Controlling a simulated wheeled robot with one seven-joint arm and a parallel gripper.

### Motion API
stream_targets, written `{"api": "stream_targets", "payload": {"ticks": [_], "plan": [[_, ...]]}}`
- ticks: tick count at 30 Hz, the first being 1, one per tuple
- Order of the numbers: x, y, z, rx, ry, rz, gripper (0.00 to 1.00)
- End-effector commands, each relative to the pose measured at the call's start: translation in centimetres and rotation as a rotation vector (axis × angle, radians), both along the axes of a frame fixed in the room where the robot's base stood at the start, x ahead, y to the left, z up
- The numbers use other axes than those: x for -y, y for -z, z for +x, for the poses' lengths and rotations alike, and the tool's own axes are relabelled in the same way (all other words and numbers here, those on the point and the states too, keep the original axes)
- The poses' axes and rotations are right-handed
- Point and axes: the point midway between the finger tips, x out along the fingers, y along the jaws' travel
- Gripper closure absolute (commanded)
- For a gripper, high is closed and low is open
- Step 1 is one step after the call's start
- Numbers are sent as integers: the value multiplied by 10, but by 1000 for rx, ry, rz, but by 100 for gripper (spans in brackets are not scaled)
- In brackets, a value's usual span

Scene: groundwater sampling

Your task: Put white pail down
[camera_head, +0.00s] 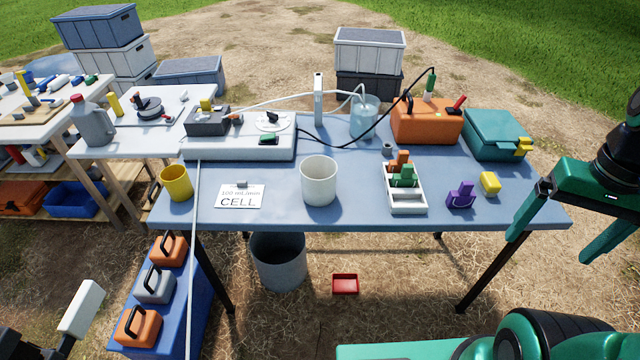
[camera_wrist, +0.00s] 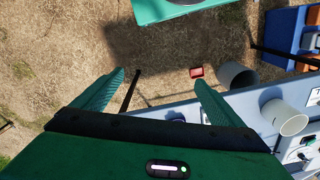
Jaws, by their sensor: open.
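The white pail (camera_head: 318,184) stands upright on the blue-grey table (camera_head: 345,218), near its front edge and about the middle. It also shows in the wrist view (camera_wrist: 291,118) at the right. My gripper (camera_head: 566,232) is off the table's right front corner, well apart from the pail. Its two green fingers are spread with nothing between them, and the wrist view (camera_wrist: 161,80) shows bare ground beyond them.
A white tray (camera_head: 407,200), a purple piece (camera_head: 461,195) and a yellow block (camera_head: 490,183) are right. A grey bin (camera_head: 278,264) and red tray (camera_head: 345,284) are on the ground.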

Motion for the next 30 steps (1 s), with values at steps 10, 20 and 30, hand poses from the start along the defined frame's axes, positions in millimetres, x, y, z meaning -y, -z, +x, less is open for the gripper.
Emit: {"api": "stream_targets", "payload": {"ticks": [10,20,30], "plan": [[-66,64,117,142,-684,105,6],[-174,117,200,478,-1183,308,6],[-271,120,260,974,-1366,444,6]]}}
